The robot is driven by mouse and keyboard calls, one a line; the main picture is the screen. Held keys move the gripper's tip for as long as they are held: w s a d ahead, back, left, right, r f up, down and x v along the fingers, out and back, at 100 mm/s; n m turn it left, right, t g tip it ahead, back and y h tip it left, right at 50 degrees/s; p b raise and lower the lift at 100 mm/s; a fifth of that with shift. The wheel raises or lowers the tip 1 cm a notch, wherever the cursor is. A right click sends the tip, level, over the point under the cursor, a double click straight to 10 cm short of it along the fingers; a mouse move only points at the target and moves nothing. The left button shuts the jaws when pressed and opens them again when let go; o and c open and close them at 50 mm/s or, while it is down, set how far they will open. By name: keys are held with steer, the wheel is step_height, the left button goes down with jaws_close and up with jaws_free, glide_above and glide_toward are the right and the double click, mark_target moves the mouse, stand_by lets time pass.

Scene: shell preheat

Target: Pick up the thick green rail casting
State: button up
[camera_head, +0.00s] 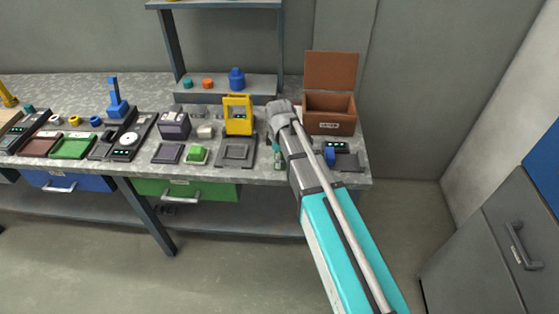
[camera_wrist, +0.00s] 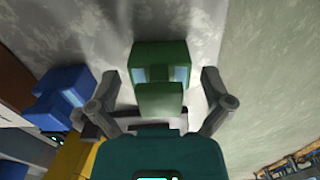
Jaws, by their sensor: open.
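The green rail casting (camera_wrist: 160,62) is dark green and blocky, with pale blue-grey patches at its sides. In the wrist view it lies ahead of my gripper (camera_wrist: 161,80), between the two spread fingers. I see gaps between the casting and both fingers, so the gripper is open and not holding it. In the head view my gripper (camera_head: 277,150) is low over the bench, left of the brown crate, and mostly hidden behind my arm. The casting is not clearly visible there.
A blue part (camera_wrist: 62,98) lies left of the fingers in the wrist view. In the head view a yellow frame (camera_head: 238,115) stands left of my gripper and an open brown crate (camera_head: 329,124) to its right. A dark plate (camera_head: 346,162) sits near the bench's right edge.

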steer(key=shift+c, duration=0.3)
steer(key=c, duration=1.2)
steer(key=shift+o, duration=0.2)
steer(key=shift+r, duration=0.25)
steer(key=shift+r+p, duration=0.7)
steer(key=shift+p, duration=0.3)
steer(key=s+d+r+p, duration=0.3)
steer(key=s+r+p, duration=0.8)
steer(key=s, duration=0.2)
steer(key=shift+s+d, duration=0.25)
steer(key=shift+s, duration=0.05)
